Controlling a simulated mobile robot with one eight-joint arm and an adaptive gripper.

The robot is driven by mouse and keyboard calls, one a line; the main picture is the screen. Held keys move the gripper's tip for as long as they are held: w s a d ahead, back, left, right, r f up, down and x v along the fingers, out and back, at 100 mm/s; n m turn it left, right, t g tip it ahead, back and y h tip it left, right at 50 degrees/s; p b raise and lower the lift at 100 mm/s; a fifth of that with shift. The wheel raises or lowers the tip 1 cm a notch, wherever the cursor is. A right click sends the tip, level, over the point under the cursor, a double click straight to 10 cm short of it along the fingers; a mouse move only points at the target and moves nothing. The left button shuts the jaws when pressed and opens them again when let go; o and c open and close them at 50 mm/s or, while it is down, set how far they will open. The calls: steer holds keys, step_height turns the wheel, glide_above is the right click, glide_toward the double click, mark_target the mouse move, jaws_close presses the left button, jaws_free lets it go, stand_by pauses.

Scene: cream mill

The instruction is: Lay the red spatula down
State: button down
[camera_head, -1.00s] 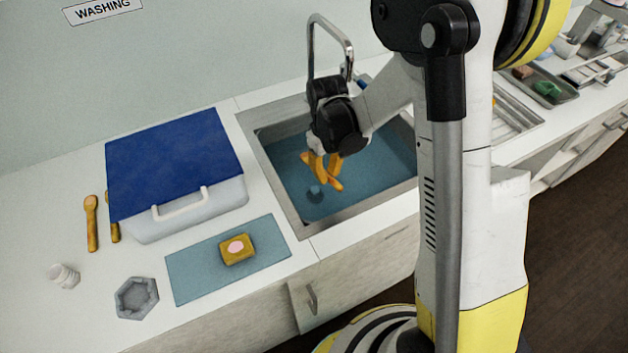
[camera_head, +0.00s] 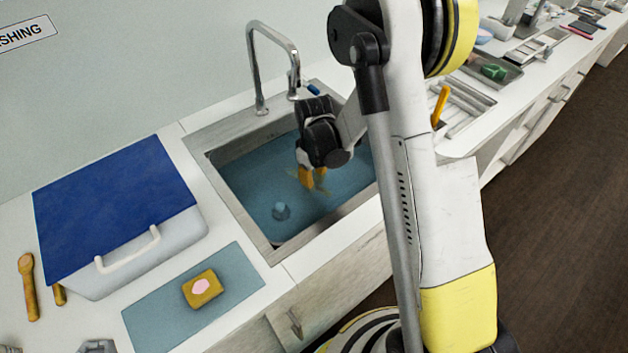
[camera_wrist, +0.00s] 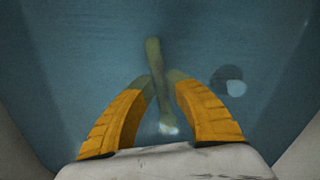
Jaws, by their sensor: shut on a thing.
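My gripper (camera_head: 312,180) is down in the sink, its orange fingertips under the water. The wrist view also shows my gripper (camera_wrist: 161,82), shut on a slim stick-like thing (camera_wrist: 153,52). This thing looks dull yellow-green through the water, with a pale spot at its near end. I cannot tell what it is, and it does not look red. No spatula can be made out for sure. A thin red thing (camera_head: 576,32) lies on the far counter at the upper right, too small to name.
The water-filled sink (camera_head: 228,205) has a tap (camera_head: 255,70) behind it. A dark round thing (camera_head: 281,211) is in the water. A blue-lidded box (camera_head: 115,205) and a sponge (camera_head: 203,289) on a blue mat (camera_head: 150,322) are left. A rack (camera_head: 470,100) with an upright orange thing (camera_head: 440,104) is right.

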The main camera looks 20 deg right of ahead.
steer(key=shift+f, duration=0.6)
steer(key=shift+f+b, duration=0.15)
steer(key=shift+b, duration=0.2)
steer(key=shift+f+b, duration=0.25)
steer(key=shift+b, duration=0.05)
steer(key=shift+f, duration=0.2)
steer(key=shift+f+b, duration=0.2)
steer(key=shift+b, duration=0.3)
steer(key=c, duration=1.4)
jaws_free()
steer(key=shift+o, duration=0.2)
step_height(320, 180, up, 12)
steer(key=shift+r, duration=0.1)
